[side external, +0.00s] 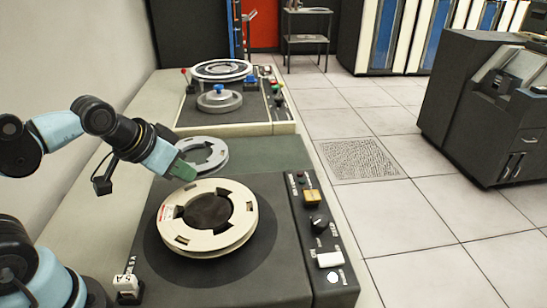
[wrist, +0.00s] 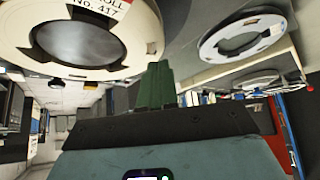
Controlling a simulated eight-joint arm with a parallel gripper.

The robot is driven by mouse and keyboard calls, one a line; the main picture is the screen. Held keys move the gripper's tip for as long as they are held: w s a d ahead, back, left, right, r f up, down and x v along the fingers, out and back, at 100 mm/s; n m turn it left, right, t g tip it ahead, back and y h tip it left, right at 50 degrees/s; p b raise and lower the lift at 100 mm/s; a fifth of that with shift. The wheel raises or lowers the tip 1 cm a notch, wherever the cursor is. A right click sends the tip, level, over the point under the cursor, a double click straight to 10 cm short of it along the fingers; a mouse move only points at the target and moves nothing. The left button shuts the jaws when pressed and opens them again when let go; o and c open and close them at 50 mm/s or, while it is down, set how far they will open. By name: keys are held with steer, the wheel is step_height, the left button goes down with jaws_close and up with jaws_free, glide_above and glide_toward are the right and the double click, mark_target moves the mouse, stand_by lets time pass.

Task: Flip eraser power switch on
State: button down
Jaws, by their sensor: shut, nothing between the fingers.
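The eraser (side external: 165,270) is a dark grey unit with a cream tape reel (side external: 220,237) lying flat on it. The reel fills the upper left of the wrist view (wrist: 130,30). A white switch (side external: 127,285) sits at the eraser's front left corner, and a white rocker or button (side external: 329,260) sits on its right panel. Their labels are too small to read, so I cannot tell which is the power switch or how either is set. My gripper (side external: 182,171), with green fingers, is shut and empty above the reel's far left edge, apart from both switches. Its fingers also show in the wrist view (wrist: 156,85).
The right panel also carries a black knob (side external: 319,223) and a yellow button (side external: 312,197). A grey reel (side external: 204,154) lies behind the eraser, and a second reel machine (side external: 240,110) stands farther back. Open tiled floor lies to the right, before a dark cabinet (side external: 460,120).

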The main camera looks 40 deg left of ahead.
stand_by(0.3)
steer(key=w+d+r+m+g+h, duration=0.1)
steer(key=w+d+r+m+g, duration=0.1)
steer(key=w+d+r, duration=0.3)
steer(key=d+r+m+g, duration=0.2)
steer(key=d, duration=0.5)
step_height(320, 180, up, 3)
steer(key=m+g+y, duration=0.1)
steer(key=m+g, duration=0.2)
steer(key=m, duration=0.2)
glide_above(325, 260)
steer(key=shift+f, duration=0.15)
step_height(325, 260, down, 14)
